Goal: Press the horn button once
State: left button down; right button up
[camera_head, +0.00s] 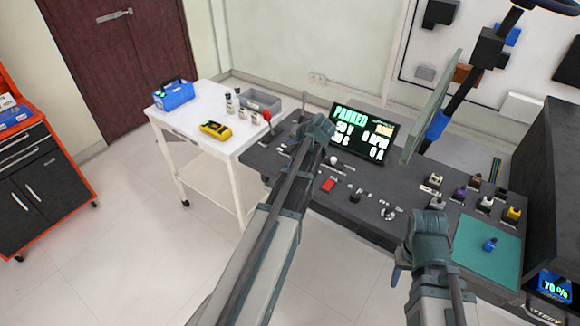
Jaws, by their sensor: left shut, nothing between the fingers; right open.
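The dark grey console (300,190) carries several small controls, and I cannot read which one is the horn button. A small pale round button (333,160) is just below my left gripper in the picture. A dark round knob (355,197) is to the right of the red control. My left gripper (318,128) is shut and empty, above the console by the display. My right gripper (428,226) is open and empty, over the console's front right part. My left arm hides some of the console.
A lit display (362,134) reads PARKED. A white cart (197,130) holds a blue box, a yellow device and small bottles. A transparent panel (432,108) stands behind. Several small parts and a teal mat (485,262) are at the right. Open floor lies at lower left.

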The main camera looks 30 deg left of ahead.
pick_arm(q)
jog(key=shift+f+b, duration=4.35)
jog(key=shift+f, duration=0.1)
jog(key=shift+f+b, duration=0.35)
jog(key=shift+b, duration=0.05)
jog(key=shift+f+b, duration=0.45)
jog(key=shift+r, duration=0.1)
jog(key=shift+r+p, duration=0.75)
jog(key=shift+p, duration=0.15)
jog(key=shift+r, duration=0.1)
notch_tip(320, 180, up, 5)
jog(key=p, duration=0.5)
